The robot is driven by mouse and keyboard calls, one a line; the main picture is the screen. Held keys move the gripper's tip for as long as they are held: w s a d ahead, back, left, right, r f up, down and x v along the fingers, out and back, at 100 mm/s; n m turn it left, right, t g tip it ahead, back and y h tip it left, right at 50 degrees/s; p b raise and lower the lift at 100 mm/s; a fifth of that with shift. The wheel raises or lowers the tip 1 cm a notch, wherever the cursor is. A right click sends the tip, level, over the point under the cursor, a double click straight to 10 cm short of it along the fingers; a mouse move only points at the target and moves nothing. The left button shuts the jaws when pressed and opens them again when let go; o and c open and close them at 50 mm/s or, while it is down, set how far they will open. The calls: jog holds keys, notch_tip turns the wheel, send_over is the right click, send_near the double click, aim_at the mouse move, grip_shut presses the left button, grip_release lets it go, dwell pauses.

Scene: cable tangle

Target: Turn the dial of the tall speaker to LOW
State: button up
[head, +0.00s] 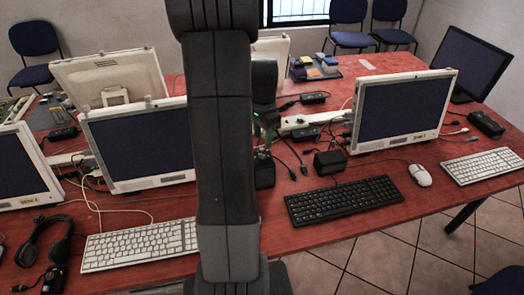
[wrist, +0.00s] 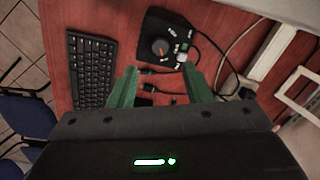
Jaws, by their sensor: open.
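A black speaker with a round dial (wrist: 160,49) on its face shows at the top of the wrist view (wrist: 153,24). The dial carries an orange mark. Small white labels sit around it, too small to read, so its setting cannot be told. In the head view the speaker (head: 264,172) is a dark upright box, partly hidden by my arm. My gripper (wrist: 160,69) has its two green fingers apart with nothing between them. The fingertips lie to either side of the dial in the wrist view, apart from it. In the head view my gripper (head: 264,132) hangs above the speaker.
A black keyboard (head: 343,200) lies right of the speaker, with a small black box (head: 330,162) behind it. A white power strip (head: 306,121) and loose cables lie behind. A white-framed monitor (head: 404,110) stands to the right.

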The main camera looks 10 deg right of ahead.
aim_at(262, 156)
notch_tip(262, 156, down, 8)
jog(key=shift+w+r+p, duration=0.1)
jog(key=shift+p, duration=0.2)
grip_shut()
